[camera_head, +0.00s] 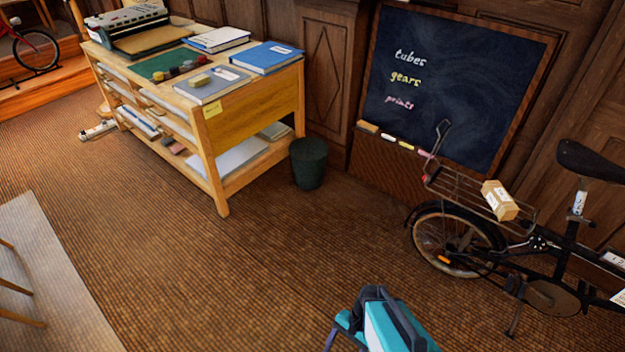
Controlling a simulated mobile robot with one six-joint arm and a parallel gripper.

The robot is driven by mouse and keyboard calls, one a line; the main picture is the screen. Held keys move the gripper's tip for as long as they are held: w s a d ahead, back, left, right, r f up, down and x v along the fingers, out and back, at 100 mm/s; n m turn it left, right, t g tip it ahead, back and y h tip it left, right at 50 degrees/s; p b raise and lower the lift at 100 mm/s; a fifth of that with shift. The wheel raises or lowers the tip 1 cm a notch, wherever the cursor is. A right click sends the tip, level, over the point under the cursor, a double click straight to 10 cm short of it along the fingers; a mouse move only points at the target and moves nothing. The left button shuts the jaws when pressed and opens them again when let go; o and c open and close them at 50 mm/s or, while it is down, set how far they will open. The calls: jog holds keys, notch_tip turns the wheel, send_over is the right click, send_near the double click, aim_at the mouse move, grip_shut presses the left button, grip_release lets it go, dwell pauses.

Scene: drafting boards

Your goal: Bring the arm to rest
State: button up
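At the bottom edge is a teal, white and black form (385,325), cut off by the frame. It may be part of my own arm, but I cannot tell for sure. I can make out no gripper fingers, so neither my gripper's opening nor anything held in it shows. Carpet lies around the visible part of this form, and it touches no other object that I can see.
A wooden table (250,118) holds books and a typewriter (130,22). A dark green bin (308,163) stands beside it. A chalkboard (455,85) leans at the back. A bicycle (470,240) carries a small box (499,200). Open carpet (220,270) fills the middle.

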jog(key=s+d+n+h, duration=0.2)
jog(key=d+n+h, duration=0.2)
jog(key=d+n, duration=0.4)
jog(key=shift+s+d+f+n, duration=0.15)
jog(key=shift+s+f+n, duration=0.15)
jog(key=shift+s, duration=0.05)
dwell(0.8)
